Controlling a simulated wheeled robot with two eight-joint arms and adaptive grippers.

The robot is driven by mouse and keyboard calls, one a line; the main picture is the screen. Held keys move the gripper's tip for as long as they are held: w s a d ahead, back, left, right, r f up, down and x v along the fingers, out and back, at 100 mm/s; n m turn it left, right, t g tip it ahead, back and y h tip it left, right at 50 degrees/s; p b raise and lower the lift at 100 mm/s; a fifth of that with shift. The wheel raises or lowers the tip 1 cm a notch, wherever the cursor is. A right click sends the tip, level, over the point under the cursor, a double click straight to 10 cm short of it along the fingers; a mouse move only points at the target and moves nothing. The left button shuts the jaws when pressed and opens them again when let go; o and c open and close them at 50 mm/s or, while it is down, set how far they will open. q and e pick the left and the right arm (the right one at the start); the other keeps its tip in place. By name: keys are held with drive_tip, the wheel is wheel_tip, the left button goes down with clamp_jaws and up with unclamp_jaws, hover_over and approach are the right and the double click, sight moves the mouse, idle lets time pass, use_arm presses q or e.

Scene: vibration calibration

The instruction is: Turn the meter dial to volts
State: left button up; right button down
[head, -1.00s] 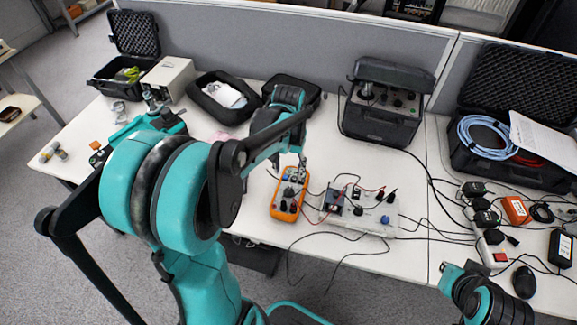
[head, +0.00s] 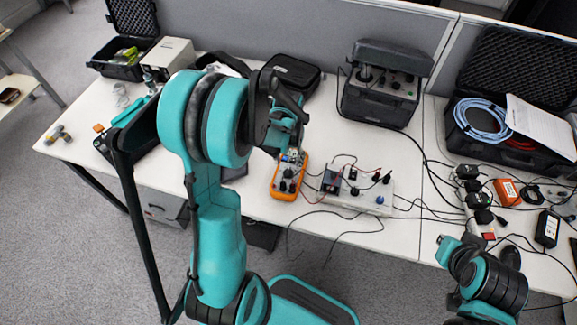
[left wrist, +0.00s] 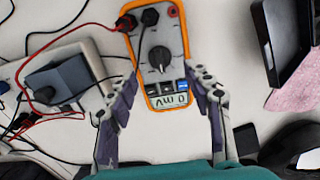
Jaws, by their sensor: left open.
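The orange-cased meter (head: 276,187) lies on the white table in front of my left gripper (head: 292,156). In the left wrist view the meter (left wrist: 186,38) shows a grey face and a black round dial (left wrist: 160,58). Its display (left wrist: 171,101) reads "0 mV", upside down in this view. Leads are plugged in at the meter's far end. My left gripper (left wrist: 162,80) is open, its fingers on either side of the meter's display end, with the dial just beyond the tips. I cannot tell whether they touch the case. My right arm shows at lower right; its jaws are unclear.
A black instrument case (head: 380,100) stands behind. Power adapters and cables crowd the right side. In the left wrist view a black tray (left wrist: 288,50) and pink cloth lie at right.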

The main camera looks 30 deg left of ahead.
sight(288, 170)
use_arm(q)
wheel_tip(288, 170, down, 5)
drive_tip(key=shift+f+b, duration=0.15)
drive_tip(key=shift+b, duration=0.65)
drive_tip(key=c, duration=1.2)
